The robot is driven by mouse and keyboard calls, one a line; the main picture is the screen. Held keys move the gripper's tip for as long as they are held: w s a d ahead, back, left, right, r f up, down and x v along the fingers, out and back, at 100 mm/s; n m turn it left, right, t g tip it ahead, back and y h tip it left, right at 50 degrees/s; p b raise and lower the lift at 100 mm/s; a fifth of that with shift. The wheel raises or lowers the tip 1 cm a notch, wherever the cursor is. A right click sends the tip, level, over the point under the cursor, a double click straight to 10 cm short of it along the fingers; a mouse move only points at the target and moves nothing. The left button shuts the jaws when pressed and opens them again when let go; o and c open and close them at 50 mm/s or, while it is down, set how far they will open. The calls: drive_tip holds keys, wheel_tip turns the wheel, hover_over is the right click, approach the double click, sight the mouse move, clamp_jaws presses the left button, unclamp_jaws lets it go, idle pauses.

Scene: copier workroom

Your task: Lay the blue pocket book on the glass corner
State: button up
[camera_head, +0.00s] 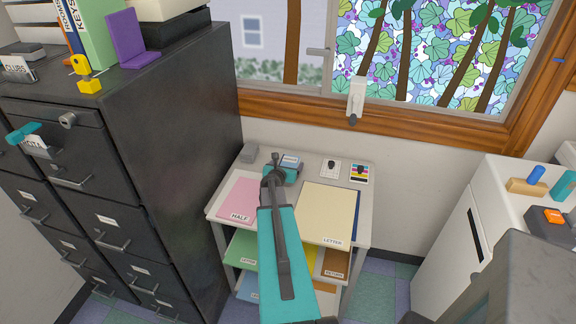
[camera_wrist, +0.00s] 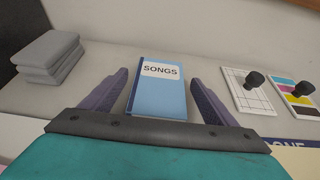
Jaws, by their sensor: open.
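The blue pocket book (camera_wrist: 158,98), with a white label reading SONGS, lies flat on the top of a light shelf unit. In the head view the blue book (camera_head: 291,160) shows only in part behind my gripper (camera_head: 281,170). In the wrist view my gripper (camera_wrist: 158,84) is open, with one finger on each side of the book. Small gaps show between the fingers and the book. I cannot make out the glass corner in either view.
Pink paper (camera_head: 239,200) and cream paper (camera_head: 327,212) lie on the shelf unit. Grey folded cloths or pads (camera_wrist: 49,57) are left of the book, two stamps on cards (camera_wrist: 249,90) right. A black filing cabinet (camera_head: 170,130) stands left, a white cabinet (camera_head: 470,215) right.

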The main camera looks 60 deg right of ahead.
drive_tip(key=shift+b+v, duration=0.95)
drive_tip(key=shift+v, duration=3.25)
drive_tip(key=shift+p+v, duration=0.35)
drive_tip(key=shift+v, duration=0.9)
drive_tip(key=shift+s+a+r, duration=0.25)
drive_tip(key=shift+a+r, duration=0.05)
drive_tip(key=shift+a, duration=0.25)
